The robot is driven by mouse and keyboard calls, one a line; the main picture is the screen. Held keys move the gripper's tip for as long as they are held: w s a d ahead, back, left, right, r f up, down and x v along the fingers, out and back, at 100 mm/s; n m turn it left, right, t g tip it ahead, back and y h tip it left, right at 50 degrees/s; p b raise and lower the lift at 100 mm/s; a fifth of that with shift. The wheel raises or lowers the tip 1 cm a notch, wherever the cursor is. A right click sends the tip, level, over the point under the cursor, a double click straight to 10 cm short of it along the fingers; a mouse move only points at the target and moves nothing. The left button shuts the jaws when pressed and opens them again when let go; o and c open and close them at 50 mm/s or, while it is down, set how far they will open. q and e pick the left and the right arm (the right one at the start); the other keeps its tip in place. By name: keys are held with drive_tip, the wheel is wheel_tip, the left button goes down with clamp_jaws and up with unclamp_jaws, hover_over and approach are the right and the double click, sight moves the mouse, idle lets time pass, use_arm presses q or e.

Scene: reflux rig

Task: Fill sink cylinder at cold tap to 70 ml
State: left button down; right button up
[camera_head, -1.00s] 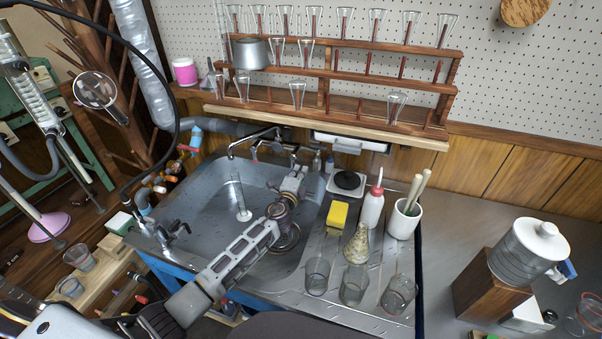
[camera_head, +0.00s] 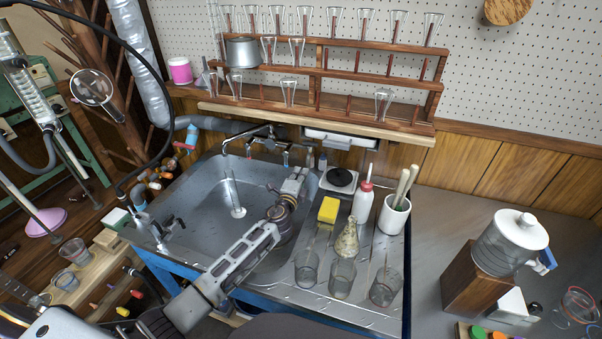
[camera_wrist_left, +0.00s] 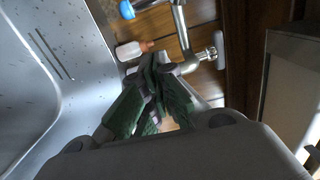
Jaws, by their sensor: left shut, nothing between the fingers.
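The sink cylinder (camera_head: 235,196), tall, narrow and clear with a white base, stands upright in the steel sink (camera_head: 205,215) below the tap spout (camera_head: 226,149). Its water level is too small to read, and I see no stream from the spout. The tap fittings (camera_head: 268,139) sit at the sink's back edge. My left arm reaches over the sink. The left gripper (camera_head: 300,172) is at the sink's back right, apart from the cylinder. In the left wrist view the gripper (camera_wrist_left: 155,72) has its green-padded fingers shut and empty, near metal tap piping (camera_wrist_left: 187,62). My right gripper is not in view.
Right of the sink, the drainer holds a yellow sponge (camera_head: 328,209), a red-capped bottle (camera_head: 363,202), a white pot (camera_head: 394,216) and several beakers (camera_head: 343,279). A wooden glassware rack (camera_head: 330,75) is behind. Bare counter (camera_head: 445,215) lies further right.

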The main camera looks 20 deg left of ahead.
use_arm(q)
drive_tip(key=shift+s, duration=4.4)
wheel_tip(320, 180, up, 21)
drive_tip(key=p, duration=2.1)
drive_tip(key=shift+d+r, duration=0.15)
drive_tip(key=shift+r, duration=0.05)
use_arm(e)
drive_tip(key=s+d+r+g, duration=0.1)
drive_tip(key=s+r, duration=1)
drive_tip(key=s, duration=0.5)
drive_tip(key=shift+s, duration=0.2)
use_arm(q)
drive_tip(key=shift+r+p, duration=0.1)
drive_tip(key=shift+p, duration=0.2)
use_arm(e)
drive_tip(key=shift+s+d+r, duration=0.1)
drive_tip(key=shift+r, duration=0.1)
